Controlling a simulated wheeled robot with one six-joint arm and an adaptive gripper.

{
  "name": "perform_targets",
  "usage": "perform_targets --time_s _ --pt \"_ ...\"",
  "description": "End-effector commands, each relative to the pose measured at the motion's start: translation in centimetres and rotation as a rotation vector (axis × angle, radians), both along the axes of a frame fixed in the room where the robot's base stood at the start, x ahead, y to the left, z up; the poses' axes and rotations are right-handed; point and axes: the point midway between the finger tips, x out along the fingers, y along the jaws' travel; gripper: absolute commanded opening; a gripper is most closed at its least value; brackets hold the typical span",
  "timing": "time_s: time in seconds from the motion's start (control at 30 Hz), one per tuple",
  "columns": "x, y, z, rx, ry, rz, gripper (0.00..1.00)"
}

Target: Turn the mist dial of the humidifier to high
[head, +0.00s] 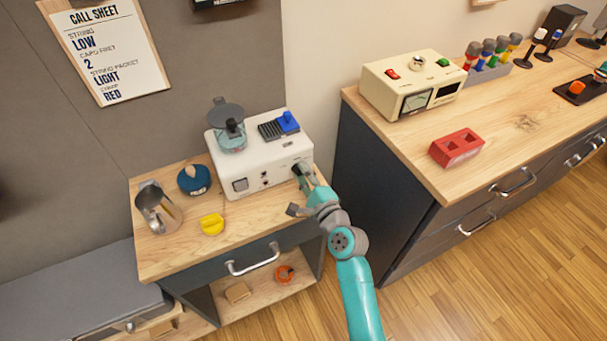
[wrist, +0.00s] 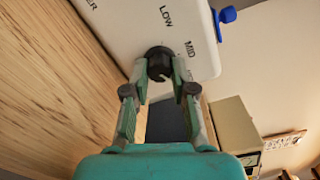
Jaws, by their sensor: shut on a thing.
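The white humidifier (head: 247,163) stands on the small wooden cabinet, with a clear tank and dark lid (head: 227,118) on top. My gripper (head: 302,176) reaches the right end of the front face. In the wrist view my gripper (wrist: 160,72) has one finger on each side of the dial and is shut on it. A small light mark shows on the dial's lower edge; I cannot tell which setting it points to.
A metal pitcher (head: 157,208), a dark blue round object (head: 194,179) and a yellow object (head: 212,224) stand left of the humidifier. The taller counter (head: 400,145) rises close to the right of my arm, bearing a cream device (head: 412,84) and red block (head: 456,147).

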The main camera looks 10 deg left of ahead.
Motion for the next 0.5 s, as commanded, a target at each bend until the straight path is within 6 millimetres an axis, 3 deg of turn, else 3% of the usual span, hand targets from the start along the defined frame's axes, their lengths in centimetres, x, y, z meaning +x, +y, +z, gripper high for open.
perform_targets --time_s 0.5 --pt "-0.01 -0.07 -0.16 0.036 0.028 -0.001 0.00"
